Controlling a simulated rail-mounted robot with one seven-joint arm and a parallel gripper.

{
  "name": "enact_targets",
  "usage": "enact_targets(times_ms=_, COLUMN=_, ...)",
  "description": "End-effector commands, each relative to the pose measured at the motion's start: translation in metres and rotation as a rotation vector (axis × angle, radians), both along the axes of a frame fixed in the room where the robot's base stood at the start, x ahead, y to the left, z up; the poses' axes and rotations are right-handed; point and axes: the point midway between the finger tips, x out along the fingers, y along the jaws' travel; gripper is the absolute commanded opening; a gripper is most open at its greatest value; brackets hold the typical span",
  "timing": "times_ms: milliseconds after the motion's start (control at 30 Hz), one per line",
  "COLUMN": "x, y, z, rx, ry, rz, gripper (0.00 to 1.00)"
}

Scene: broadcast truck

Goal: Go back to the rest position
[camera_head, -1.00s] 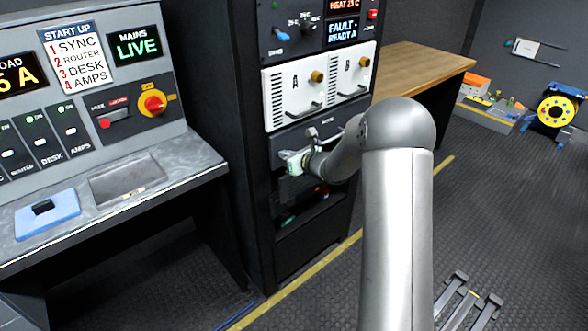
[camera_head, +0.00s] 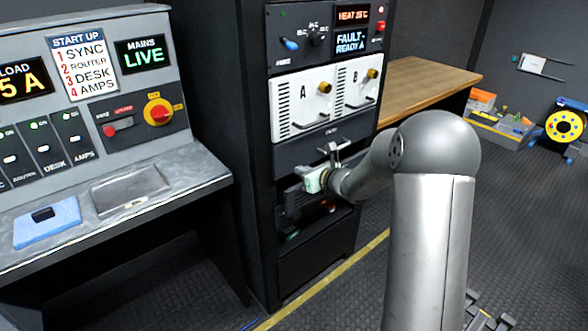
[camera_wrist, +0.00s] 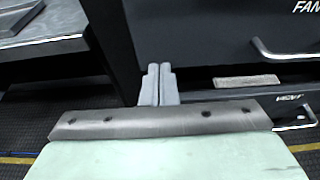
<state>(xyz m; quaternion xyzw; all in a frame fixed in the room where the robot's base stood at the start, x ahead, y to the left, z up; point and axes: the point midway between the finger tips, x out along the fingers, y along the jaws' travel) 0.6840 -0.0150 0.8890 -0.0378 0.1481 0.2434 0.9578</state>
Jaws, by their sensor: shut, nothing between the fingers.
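My gripper (camera_head: 296,188) is in front of the lower part of the black equipment rack (camera_head: 258,200), below the white A and B modules (camera_head: 302,102). The wrist view shows its two grey fingers (camera_wrist: 158,84) pressed together with nothing between them. Beyond them is a dark rack front with a metal handle (camera_wrist: 285,50) at the upper right. A second handle (camera_wrist: 297,126) marked VENT is at the right. The fingertips seem clear of both handles, but I cannot tell the exact gap. My arm covers part of the rack's lower right side.
A control desk (camera_head: 185,172) with a blue pad (camera_head: 62,228) and a grey panel stands left of the rack. A wooden bench (camera_head: 420,82) is behind it at right. A cable reel (camera_head: 565,125) stands far right. The floor at right looks mostly open.

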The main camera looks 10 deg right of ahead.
Motion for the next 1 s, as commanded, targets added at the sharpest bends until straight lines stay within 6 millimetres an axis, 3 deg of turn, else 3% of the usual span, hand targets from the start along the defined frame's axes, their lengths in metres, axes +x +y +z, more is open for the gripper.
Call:
enact_targets(times_ms=200, x=-0.042, y=-0.024, z=0.016, rx=-0.002, ry=0.000, rz=-0.003, gripper=0.00)
enact_targets(times_ms=433, x=-0.065, y=-0.036, z=0.024, rx=-0.002, ry=0.001, rz=0.000, gripper=0.00)
enact_targets(times_ms=533, x=-0.074, y=-0.027, z=0.030, rx=-0.037, ry=-0.004, rz=0.043, gripper=0.00)
enact_targets(times_ms=633, x=-0.097, y=0.003, z=0.043, rx=-0.154, ry=-0.023, rz=0.187, gripper=0.00)
enact_targets(times_ms=733, x=-0.142, y=0.048, z=0.058, rx=-0.365, ry=-0.067, rz=0.444, gripper=0.00)
enact_targets(times_ms=800, x=-0.187, y=0.076, z=0.065, rx=-0.544, ry=-0.112, rz=0.669, gripper=0.00)
enact_targets(times_ms=900, x=-0.251, y=0.097, z=0.069, rx=-0.795, ry=-0.185, rz=0.992, gripper=0.00)
enact_targets(times_ms=1000, x=-0.312, y=0.098, z=0.070, rx=-1.037, ry=-0.264, rz=1.313, gripper=0.00)
